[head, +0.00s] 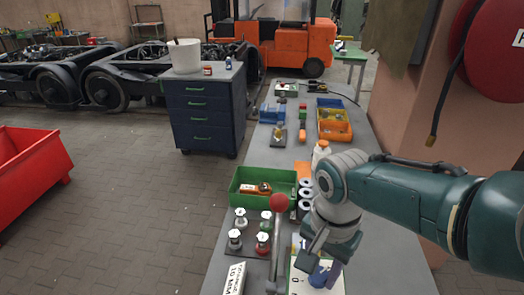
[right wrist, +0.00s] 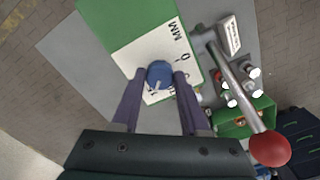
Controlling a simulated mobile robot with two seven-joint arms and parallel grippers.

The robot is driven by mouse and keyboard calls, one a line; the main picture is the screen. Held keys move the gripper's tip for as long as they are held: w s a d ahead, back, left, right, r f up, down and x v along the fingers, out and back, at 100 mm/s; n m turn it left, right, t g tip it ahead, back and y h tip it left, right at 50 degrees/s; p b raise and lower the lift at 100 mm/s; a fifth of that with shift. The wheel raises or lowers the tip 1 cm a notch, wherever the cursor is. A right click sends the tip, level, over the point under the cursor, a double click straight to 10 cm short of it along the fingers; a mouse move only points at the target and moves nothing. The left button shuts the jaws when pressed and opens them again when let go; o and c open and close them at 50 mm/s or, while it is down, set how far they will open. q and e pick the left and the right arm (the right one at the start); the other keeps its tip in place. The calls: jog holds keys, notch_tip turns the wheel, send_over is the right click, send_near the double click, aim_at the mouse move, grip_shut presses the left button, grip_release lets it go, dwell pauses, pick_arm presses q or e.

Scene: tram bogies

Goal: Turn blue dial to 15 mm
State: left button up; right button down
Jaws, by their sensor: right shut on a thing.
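The blue dial (right wrist: 159,74) sits on a white plate (right wrist: 150,50) with black printing, including "MM" and a "0". In the right wrist view the fingers of my right gripper (right wrist: 160,80) stand on both sides of the dial and are shut on it. In the head view the dial (head: 319,277) is partly covered by my right gripper (head: 322,272), which reaches down over the white plate (head: 301,283). The dial's exact setting cannot be read. My left gripper is not in view.
A lever with a red ball (head: 279,202) stands close left of my right gripper. A green tray (head: 246,177), white-topped fittings (head: 239,219) and a printed white block (head: 235,279) are nearby on the grey bench (head: 385,262). A blue drawer cabinet (head: 205,110) stands beyond the floor gap.

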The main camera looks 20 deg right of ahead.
aim_at(319, 274)
jog(key=shift+c, duration=2.1)
grip_release()
notch_tip(319, 274, up, 8)
jog(key=p, duration=0.4)
jog(key=shift+r, duration=1)
jog(key=shift+s, duration=0.1)
